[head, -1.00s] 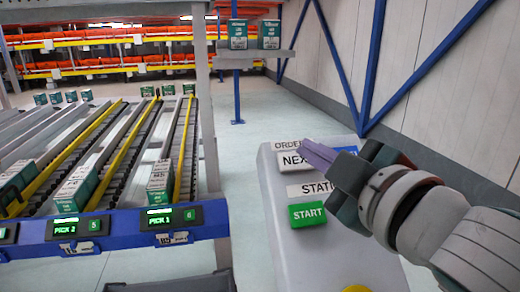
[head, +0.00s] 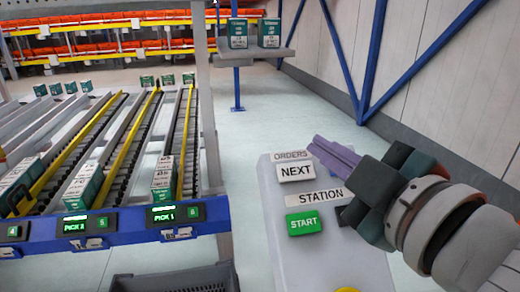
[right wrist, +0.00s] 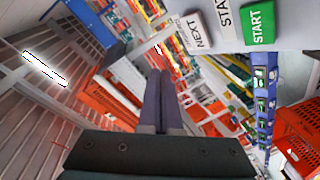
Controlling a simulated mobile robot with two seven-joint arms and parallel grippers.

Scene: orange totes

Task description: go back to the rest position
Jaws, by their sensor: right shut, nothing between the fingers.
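My right gripper (head: 332,152) is at the right of the head view, its two purple fingers closed together and empty. The fingers are in front of the grey control panel (head: 285,262), just right of the white NEXT button (head: 296,172). I see a gap between the fingertips and that button. The green START button (head: 303,223) is lower on the panel. In the right wrist view the closed fingers (right wrist: 161,100) point up the picture, with the NEXT button (right wrist: 197,32) and START button (right wrist: 258,22) at the top right. My left gripper is in neither view.
Roller lanes with green-and-white boxes (head: 164,179) end at a blue rail (head: 130,229) with lit displays on the left. A dark crate (head: 175,279) sits below. Two boxes stand on a grey shelf (head: 255,54) behind. Open floor (head: 290,110) lies beyond the panel.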

